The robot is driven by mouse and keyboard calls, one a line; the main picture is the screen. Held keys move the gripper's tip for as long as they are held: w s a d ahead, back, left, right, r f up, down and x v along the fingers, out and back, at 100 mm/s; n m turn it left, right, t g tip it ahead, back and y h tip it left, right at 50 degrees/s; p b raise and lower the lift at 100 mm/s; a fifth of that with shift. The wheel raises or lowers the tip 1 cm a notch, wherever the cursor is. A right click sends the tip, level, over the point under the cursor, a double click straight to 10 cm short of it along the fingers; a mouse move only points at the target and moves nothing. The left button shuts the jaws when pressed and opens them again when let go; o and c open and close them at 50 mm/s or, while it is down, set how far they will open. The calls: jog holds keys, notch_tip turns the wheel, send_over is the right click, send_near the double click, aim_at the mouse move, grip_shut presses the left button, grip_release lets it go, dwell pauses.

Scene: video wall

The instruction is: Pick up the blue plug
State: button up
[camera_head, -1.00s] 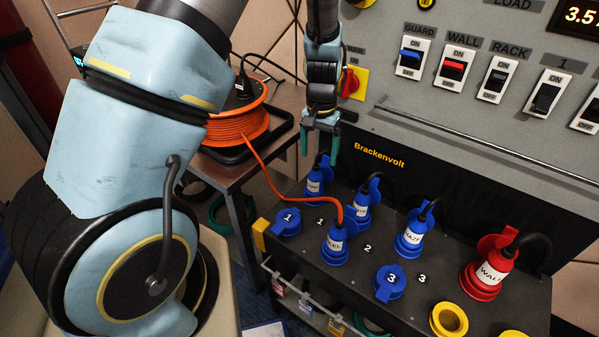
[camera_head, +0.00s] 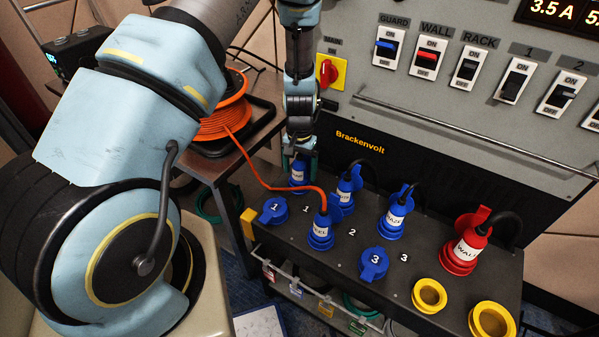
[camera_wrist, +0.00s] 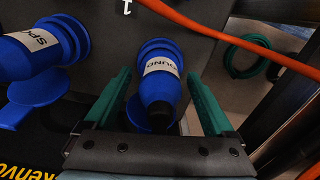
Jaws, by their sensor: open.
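Several blue plugs stand in the top of the dark panel. The far-left blue plug (camera_head: 298,181) is directly below my gripper (camera_head: 300,162) and partly hidden by it. In the wrist view this blue plug (camera_wrist: 158,84), with a white label ending in "OUND", lies between the two green fingers of my gripper (camera_wrist: 157,76). The fingers are apart, with a visible gap on each side of the plug. A second blue plug (camera_head: 345,187) stands just to the right; it also shows at the left of the wrist view (camera_wrist: 38,48).
A blue plug with an orange cable (camera_head: 320,232) stands in front, its cable (camera_wrist: 225,32) crossing near my gripper. Another blue plug (camera_head: 395,217) and a red plug (camera_head: 465,246) stand to the right. Blue caps (camera_head: 274,210) and yellow sockets (camera_head: 429,295) line the front. The grey switch wall (camera_head: 400,90) rises behind.

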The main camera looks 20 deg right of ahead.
jog(key=shift+c, duration=0.3)
grip_shut()
dwell(0.4)
